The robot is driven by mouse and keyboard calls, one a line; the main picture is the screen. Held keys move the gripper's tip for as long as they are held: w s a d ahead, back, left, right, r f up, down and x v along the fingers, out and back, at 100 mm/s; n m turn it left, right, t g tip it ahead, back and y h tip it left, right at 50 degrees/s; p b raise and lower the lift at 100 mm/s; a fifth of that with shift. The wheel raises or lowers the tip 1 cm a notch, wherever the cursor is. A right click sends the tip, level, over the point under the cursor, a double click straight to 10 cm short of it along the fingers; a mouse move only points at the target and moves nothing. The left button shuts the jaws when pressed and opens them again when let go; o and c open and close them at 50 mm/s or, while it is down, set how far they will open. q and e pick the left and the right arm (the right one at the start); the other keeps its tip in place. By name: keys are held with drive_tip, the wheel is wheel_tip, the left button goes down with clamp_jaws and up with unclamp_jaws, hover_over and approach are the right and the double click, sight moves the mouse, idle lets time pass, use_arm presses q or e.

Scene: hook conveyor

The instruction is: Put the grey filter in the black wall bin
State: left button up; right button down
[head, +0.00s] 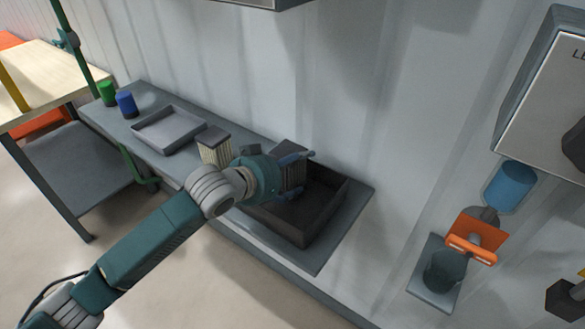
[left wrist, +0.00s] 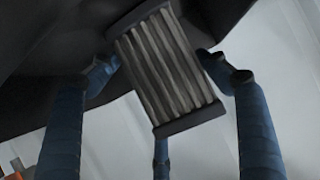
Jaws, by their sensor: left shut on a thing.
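My left gripper (head: 294,172) is over the back left part of the black wall bin (head: 322,222), with its arm reaching in from the lower left. It is shut on the grey filter (head: 290,152), a block with a dark cap, partly hidden by the gripper. In the left wrist view the filter (left wrist: 170,68) shows pale pleats between dark end caps, tilted between the blue fingers. The dark bin (left wrist: 40,62) appears behind it. Whether the filter touches the bin is not clear. The visible bin floor is empty. My right gripper is not in view.
Another filter (head: 214,146) with a grey top and cream pleats stands on the wall shelf left of the bin. A shallow grey tray (head: 169,142), a blue cup (head: 126,104) and a green cup (head: 107,92) stand farther left. An orange bracket (head: 476,238) is on the wall at right.

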use_arm(q)
drive_tip(key=shift+f, duration=0.3)
drive_tip(key=shift+f, duration=0.1)
drive_tip(key=o, duration=1)
drive_tip(key=b+v, duration=0.1)
drive_tip(key=v, duration=1.1)
drive_tip(key=shift+b, duration=0.4)
